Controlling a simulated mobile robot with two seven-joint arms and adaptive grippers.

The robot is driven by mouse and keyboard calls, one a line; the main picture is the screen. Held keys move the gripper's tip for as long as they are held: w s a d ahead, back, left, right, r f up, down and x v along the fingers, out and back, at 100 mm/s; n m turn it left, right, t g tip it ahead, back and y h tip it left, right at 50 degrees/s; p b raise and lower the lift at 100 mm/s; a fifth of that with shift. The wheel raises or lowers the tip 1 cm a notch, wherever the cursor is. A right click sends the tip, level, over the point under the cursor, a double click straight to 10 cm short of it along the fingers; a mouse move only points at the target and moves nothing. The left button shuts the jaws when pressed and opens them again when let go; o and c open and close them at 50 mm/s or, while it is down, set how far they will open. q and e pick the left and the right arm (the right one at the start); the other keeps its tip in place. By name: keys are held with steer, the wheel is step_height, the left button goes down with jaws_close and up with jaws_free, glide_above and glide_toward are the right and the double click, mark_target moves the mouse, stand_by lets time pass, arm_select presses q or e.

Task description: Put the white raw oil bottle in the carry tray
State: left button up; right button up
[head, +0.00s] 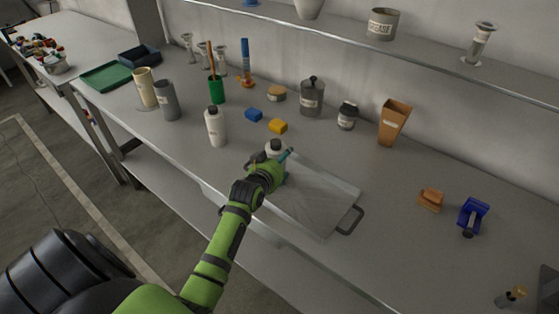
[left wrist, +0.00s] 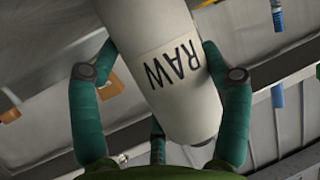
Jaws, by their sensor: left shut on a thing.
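The white raw oil bottle (left wrist: 165,75) fills the middle of the left wrist view, with "RAW" on its label. My left gripper (left wrist: 160,85) is shut on it, with teal fingers on both sides. In the head view the bottle's dark cap and white shoulder (head: 275,147) show just beyond my left gripper (head: 279,165); the hand hides the rest. The grey carry tray (head: 320,195) lies on the bench with a dark handle at its right end. The hand and bottle are at the tray's left end; I cannot tell whether the bottle touches the tray. My right gripper is not in view.
Another white bottle (head: 216,127) stands left of the hand. A blue sponge (head: 254,114) and a yellow sponge (head: 278,126) lie behind. A brown tapered container (head: 393,122), a grey lidded jar (head: 312,97) and a dark-lidded jar (head: 347,116) stand at the back. The tray's visible floor is empty.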

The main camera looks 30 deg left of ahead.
arm_select(q)
steer(key=o, duration=1.4)
steer(key=shift+f, duration=0.1)
steer(key=shift+o, duration=0.2)
steer(key=shift+s+r, duration=0.1)
steer(key=shift+r, duration=0.1)
steer(key=shift+s+d, duration=0.1)
steer(key=shift+s, duration=0.2)
steer(key=b+v, duration=0.1)
steer(key=v, duration=1)
steer(key=shift+r, duration=0.2)
steer(key=shift+s, duration=0.1)
